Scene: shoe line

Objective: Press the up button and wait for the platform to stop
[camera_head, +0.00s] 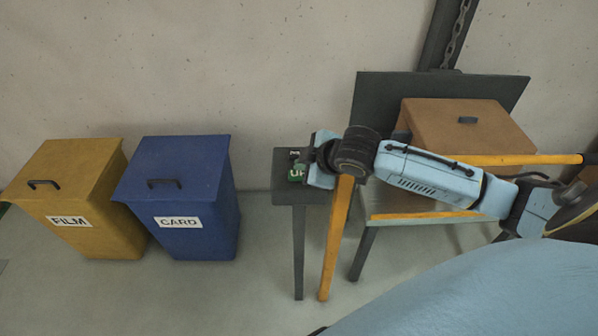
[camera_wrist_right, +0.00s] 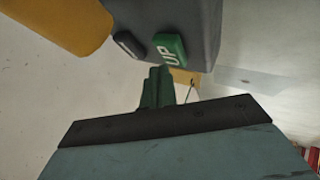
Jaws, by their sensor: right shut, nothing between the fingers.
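The green UP button (camera_head: 297,172) sits on top of a dark control post (camera_head: 285,190), with a dark second button (camera_head: 294,155) beside it. In the right wrist view the UP button (camera_wrist_right: 169,48) and the dark button (camera_wrist_right: 129,44) are close ahead. My right gripper (camera_wrist_right: 157,86) is shut and empty, its fingertips right by the UP button's edge; I cannot tell whether they touch. In the head view my right gripper (camera_head: 312,168) partly covers the post top. The platform (camera_head: 410,203) with orange rails carries a brown box (camera_head: 465,128). My left gripper is out of view.
A yellow FILM bin (camera_head: 75,185) and a blue CARD bin (camera_head: 180,185) stand left of the post. An orange rail (camera_head: 335,245) stands just right of the post. A dark column with a chain (camera_head: 457,35) rises behind the platform. The floor before the bins is clear.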

